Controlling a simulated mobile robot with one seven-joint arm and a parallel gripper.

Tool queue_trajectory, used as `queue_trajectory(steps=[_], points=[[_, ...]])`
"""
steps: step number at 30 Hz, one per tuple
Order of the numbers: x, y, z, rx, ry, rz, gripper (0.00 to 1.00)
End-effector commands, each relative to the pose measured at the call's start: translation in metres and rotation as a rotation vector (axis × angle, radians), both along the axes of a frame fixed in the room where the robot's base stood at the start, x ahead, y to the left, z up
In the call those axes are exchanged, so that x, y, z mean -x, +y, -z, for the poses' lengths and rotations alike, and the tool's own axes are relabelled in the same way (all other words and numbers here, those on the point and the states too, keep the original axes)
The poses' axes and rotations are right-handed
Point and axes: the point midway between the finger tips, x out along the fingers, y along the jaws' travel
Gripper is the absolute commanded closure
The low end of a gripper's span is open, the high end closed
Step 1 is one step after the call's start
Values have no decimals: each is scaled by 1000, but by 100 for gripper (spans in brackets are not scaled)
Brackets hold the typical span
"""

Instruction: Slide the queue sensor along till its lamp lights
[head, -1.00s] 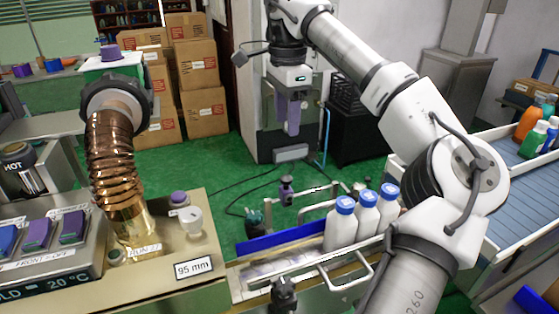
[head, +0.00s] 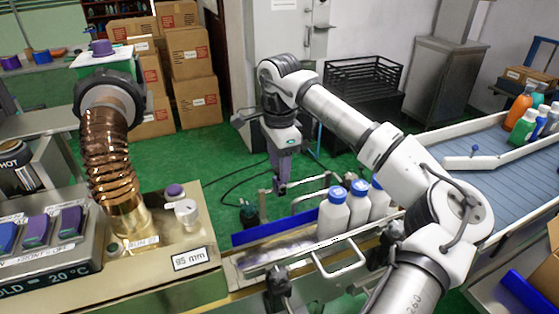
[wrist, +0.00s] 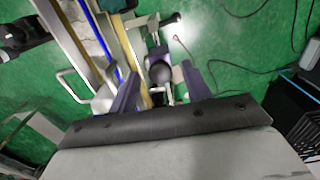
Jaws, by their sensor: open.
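The queue sensor is probably the dark fitting with a round black knob (wrist: 160,73), seen in the wrist view on the far rail of the bottle conveyor. My gripper (head: 281,187) points down over that rail in the head view and hides most of the fitting there. In the wrist view its two purple-grey fingers (wrist: 160,80) are apart, one on either side of the knob. I cannot tell whether they touch it. I cannot make out a lit lamp on the sensor.
Three white bottles with blue caps (head: 333,217) stand on the conveyor, right of my gripper. A guide rail (head: 338,262) with dark clamps (head: 277,285) runs along the near side. A copper hose (head: 112,165) stands left. Green floor lies beyond the conveyor.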

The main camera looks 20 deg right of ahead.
Motion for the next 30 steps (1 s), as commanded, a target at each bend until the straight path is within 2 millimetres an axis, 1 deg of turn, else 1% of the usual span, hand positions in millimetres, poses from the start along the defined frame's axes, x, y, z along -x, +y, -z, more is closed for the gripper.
queue_trajectory(steps=[5,6,17,23,26,30], points=[[0,0,0,0,0,0,52],[0,0,0,0,0,0,53],[0,0,0,0,0,0,100],[0,-3,0,0,1,1,100],[-1,-19,-1,1,0,7,100],[-2,-51,-2,2,0,11,100]])
